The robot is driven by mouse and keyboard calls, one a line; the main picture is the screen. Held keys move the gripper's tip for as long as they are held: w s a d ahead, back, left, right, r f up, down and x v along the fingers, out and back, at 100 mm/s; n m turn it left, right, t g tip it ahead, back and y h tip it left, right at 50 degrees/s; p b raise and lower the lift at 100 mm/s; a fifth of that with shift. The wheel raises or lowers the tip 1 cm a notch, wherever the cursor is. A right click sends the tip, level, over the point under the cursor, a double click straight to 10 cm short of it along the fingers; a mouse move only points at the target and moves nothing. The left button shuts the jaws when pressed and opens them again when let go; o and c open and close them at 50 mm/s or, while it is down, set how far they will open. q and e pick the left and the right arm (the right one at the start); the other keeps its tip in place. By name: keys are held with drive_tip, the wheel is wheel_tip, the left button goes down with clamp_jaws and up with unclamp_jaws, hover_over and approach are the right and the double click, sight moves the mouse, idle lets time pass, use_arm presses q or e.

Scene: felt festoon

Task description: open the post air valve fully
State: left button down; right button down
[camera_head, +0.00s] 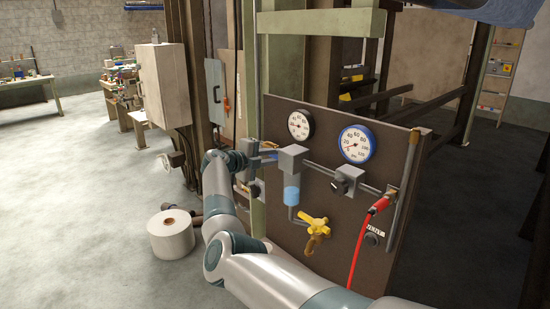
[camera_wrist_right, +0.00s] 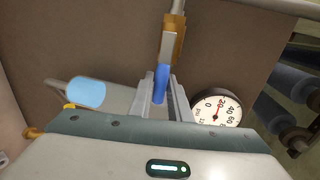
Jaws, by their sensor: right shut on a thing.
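The post air valve is at the left end of the pipe on the brown panel. In the right wrist view its blue lever (camera_wrist_right: 161,80) runs up to a grey and brass-coloured body (camera_wrist_right: 172,42). My right gripper (camera_wrist_right: 163,100) is shut on the blue lever, one finger on each side. In the head view my right gripper (camera_head: 262,154) is at the panel's left edge, by the pipe, and partly hides the valve. How far the valve is turned cannot be told. My left gripper is not in view.
The brown panel (camera_head: 336,215) carries a black-rimmed gauge (camera_head: 301,125), a blue-rimmed gauge (camera_head: 357,144), a light-blue bowl (camera_head: 291,196), a yellow valve (camera_head: 314,227) and a red hose (camera_head: 361,235). A white roll (camera_head: 170,238) stands on the floor at left. Open floor lies further left.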

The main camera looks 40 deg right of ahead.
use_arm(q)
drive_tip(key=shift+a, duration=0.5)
use_arm(e)
drive_tip(key=c, duration=1.6)
unclamp_jaws()
drive_tip(key=shift+c, duration=0.2)
drive_tip(key=shift+a, duration=0.2)
